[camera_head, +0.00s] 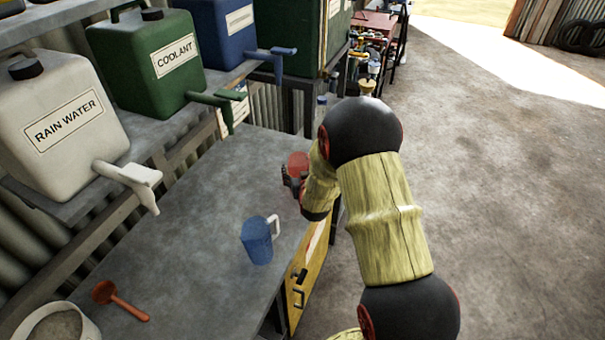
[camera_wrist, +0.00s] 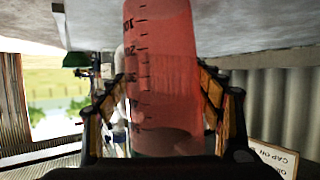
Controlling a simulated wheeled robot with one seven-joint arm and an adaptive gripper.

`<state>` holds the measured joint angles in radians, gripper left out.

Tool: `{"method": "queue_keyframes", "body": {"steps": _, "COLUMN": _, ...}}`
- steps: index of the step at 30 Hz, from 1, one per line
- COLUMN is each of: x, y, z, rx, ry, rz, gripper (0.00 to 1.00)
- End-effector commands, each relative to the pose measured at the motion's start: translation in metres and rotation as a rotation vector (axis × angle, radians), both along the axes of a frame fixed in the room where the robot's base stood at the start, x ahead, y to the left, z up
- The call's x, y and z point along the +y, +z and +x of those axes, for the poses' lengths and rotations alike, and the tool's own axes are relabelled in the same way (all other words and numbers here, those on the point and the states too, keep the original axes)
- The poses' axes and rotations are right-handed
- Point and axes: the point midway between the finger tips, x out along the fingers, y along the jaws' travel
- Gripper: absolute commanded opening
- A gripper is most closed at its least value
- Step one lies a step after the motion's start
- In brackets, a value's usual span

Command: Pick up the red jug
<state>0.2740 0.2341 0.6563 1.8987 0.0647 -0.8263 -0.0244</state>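The red jug (camera_head: 298,164) is on the grey workbench, near its right edge in the head view, partly hidden by my gripper and arm. It is see-through red with dark scale marks. In the wrist view the red jug (camera_wrist: 163,75) fills the middle, and its far end runs out of the top of the picture. My gripper (camera_wrist: 162,80) has one finger on each side of the jug, both close to its wall. I cannot tell whether the fingers press on it. In the head view my gripper (camera_head: 294,184) is small and mostly hidden behind the wrist.
A blue jug (camera_head: 257,240) stands on the workbench (camera_head: 205,215) nearer the camera. An orange-red scoop-like tool (camera_head: 120,299) and a white bucket (camera_head: 58,322) are at lower left. White (camera_head: 62,125) and green (camera_head: 147,60) tanks with jutting taps line the shelf. Floor at right is open.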

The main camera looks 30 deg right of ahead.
Motion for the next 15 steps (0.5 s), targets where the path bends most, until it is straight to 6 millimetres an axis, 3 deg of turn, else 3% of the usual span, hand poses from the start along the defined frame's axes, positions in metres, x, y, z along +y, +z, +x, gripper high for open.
{"method": "queue_keyframes", "body": {"steps": 15, "x": 0.0, "y": 0.0, "z": -0.0001, "rx": 0.0, "ry": 0.0, "rz": 0.0, "gripper": 0.35}}
